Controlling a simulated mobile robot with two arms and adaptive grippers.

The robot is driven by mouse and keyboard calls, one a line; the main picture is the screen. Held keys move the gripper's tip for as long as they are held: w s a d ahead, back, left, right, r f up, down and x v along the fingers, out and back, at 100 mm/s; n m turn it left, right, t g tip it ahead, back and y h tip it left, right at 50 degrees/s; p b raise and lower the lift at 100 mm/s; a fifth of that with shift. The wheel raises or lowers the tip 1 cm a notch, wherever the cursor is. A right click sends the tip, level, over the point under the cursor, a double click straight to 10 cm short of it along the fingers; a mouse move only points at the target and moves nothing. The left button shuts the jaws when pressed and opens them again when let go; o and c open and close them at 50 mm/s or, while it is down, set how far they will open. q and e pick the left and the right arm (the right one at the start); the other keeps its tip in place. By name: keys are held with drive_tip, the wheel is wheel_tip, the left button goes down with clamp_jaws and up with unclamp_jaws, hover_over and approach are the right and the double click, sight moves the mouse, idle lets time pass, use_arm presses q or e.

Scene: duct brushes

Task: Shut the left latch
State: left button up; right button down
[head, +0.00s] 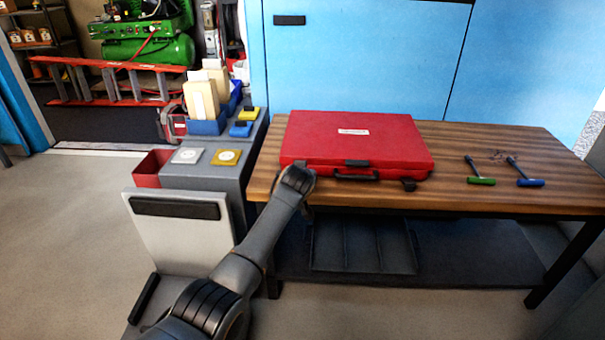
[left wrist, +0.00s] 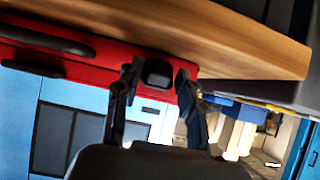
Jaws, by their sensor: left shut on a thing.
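A red case (head: 350,133) lies flat on the wooden table, its lid down. My left gripper (head: 297,176) is at the front left corner of the case; the arm and gripper hide the left latch in the head view. In the left wrist view, which is tilted nearly upside down, the black left latch (left wrist: 157,72) sits between the fingertips of my left gripper (left wrist: 157,78) against the red case front (left wrist: 100,70). The gripper is shut on it. The right latch (head: 408,184) shows dark at the front right edge. My right gripper is not in view.
A black handle (head: 356,177) is at the case's front middle. A green-handled tool (head: 481,181) and a blue-handled tool (head: 530,182) lie to the right on the table (head: 455,145). A grey cart (head: 215,178) with bins stands close on the left.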

use_arm(q)
drive_tip(key=shift+w+r+p, duration=0.1)
drive_tip(key=shift+r+p, duration=0.05)
drive_tip(key=shift+p, duration=0.25)
idle(0.5)
drive_tip(key=o, duration=0.8)
drive_tip(key=shift+g, duration=0.3)
drive_tip(key=shift+o, duration=0.2)
drive_tip(key=v, duration=1.2)
